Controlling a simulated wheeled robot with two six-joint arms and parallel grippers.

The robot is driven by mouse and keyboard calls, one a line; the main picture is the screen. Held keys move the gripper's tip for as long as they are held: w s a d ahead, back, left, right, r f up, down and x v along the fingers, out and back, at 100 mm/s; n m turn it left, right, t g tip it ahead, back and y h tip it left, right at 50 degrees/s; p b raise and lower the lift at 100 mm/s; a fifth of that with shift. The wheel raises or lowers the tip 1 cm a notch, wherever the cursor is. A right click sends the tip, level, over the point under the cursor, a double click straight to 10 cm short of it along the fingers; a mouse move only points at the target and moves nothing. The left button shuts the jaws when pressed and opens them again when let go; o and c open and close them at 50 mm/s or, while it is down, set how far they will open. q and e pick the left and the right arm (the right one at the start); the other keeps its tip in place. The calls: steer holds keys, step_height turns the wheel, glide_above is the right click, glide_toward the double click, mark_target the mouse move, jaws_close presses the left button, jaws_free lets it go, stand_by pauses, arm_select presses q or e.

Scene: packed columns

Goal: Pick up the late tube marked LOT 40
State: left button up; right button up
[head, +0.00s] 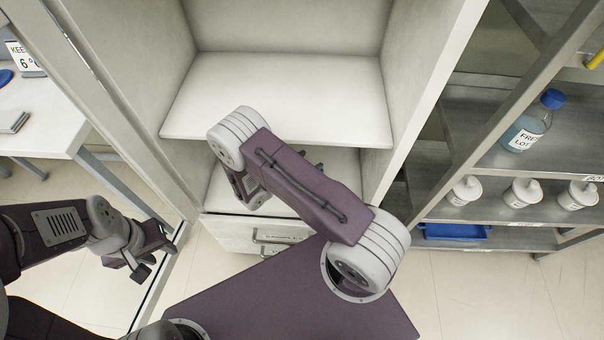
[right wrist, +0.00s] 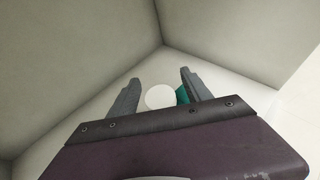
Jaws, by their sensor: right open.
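A white round top (right wrist: 160,97), perhaps a tube's cap, shows in the right wrist view between the fingers of my right gripper (right wrist: 160,77). The gripper is open, with one finger on each side of it; I cannot tell whether they touch. A teal piece (right wrist: 182,95) shows just right of the white top, partly behind the right finger. No LOT 40 marking can be read. In the head view my right arm reaches into the cabinet and hides the spot under it. My left gripper (head: 150,252) is outside the cabinet at the left, its jaws unclear.
The cabinet's upper shelf (head: 290,95) is bare. A drawer front with a handle (head: 275,238) is below. On the right rack stand a blue-capped bottle (head: 528,122), several white containers (head: 522,192) and a blue tray (head: 452,232). A white table (head: 45,120) is at left.

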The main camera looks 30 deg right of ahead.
jaws_close()
steer(key=shift+r, duration=0.1)
steer(key=shift+r+p, duration=0.35)
steer(key=shift+p, duration=0.05)
steer(key=r+p, duration=0.1)
steer(key=r, duration=0.1)
steer(key=a+r+p, duration=0.1)
steer(key=r+p, duration=0.1)
steer(key=a+r+p, duration=0.1)
steer(key=r+p, duration=0.1)
steer(key=shift+s+r, duration=0.1)
steer(key=shift+s, duration=0.2)
steer(key=s+a, duration=0.2)
steer(key=a, duration=0.5)
steer(key=s+a+b, duration=0.1)
steer(key=s+a, duration=0.2)
steer(key=a, duration=0.5)
steer(key=shift+s, duration=0.3)
